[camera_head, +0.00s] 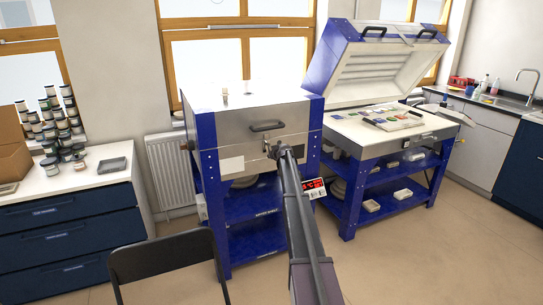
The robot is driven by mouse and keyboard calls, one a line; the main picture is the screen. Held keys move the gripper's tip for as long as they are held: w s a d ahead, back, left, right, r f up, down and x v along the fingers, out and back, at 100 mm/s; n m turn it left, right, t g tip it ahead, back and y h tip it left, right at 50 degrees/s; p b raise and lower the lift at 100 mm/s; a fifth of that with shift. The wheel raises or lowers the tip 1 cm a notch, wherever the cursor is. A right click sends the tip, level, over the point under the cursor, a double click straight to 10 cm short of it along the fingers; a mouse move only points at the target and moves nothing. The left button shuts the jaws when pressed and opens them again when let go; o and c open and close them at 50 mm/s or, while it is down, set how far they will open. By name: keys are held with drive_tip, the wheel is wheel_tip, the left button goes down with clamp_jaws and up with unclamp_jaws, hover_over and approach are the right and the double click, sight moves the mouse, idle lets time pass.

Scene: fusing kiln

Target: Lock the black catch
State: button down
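The closed kiln (233,147), with blue corner posts and a metal front, stands in the middle of the head view. A black bar handle (267,126) is on its front. My gripper (276,150) is at the kiln front, just below and right of this handle. A small dark part beside the fingertips may be the black catch, but it is too small and too covered to make out. I cannot tell whether the catch is locked, whether my gripper touches it, or whether my fingers are open or shut.
A second kiln (375,135) with its lid raised stands to the right. A red-lit controller (314,187) hangs low at the first kiln's right. A black chair (168,257) stands in front at left, near a drawer cabinet (70,215). Floor at right is clear.

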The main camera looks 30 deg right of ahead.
drive_tip(key=s+a+r+p, duration=0.1)
drive_tip(key=s+r+p, duration=0.1)
drive_tip(key=s, duration=0.9)
drive_tip(key=shift+a+r, duration=0.3)
drive_tip(key=shift+a, duration=0.1)
drive_tip(key=shift+s+a, duration=0.1)
drive_tip(key=s+a+f+g+y+p, duration=0.1)
drive_tip(key=s+a+g, duration=0.1)
drive_tip(key=s+a, duration=0.5)
drive_tip(key=s+a+f+n+g+y+p, duration=0.1)
drive_tip(key=s+a, duration=0.2)
drive_tip(key=a, duration=0.7)
drive_tip(key=s+a+f+g+y+p, duration=0.1)
drive_tip(key=s+a+g+p, duration=0.1)
drive_tip(key=s+a, duration=0.5)
drive_tip(key=s+a+g+p, duration=0.1)
drive_tip(key=s+a+g, duration=0.2)
drive_tip(key=s+a, duration=0.6)
drive_tip(key=s+a+g+h+p, duration=0.1)
drive_tip(key=s+a+g, duration=0.3)
drive_tip(key=s, duration=1.2)
drive_tip(key=a+p, duration=0.1)
drive_tip(key=a, duration=0.3)
drive_tip(key=shift+s+a+r, duration=0.2)
drive_tip(key=shift+s+a, duration=0.05)
drive_tip(key=shift+a, duration=0.15)
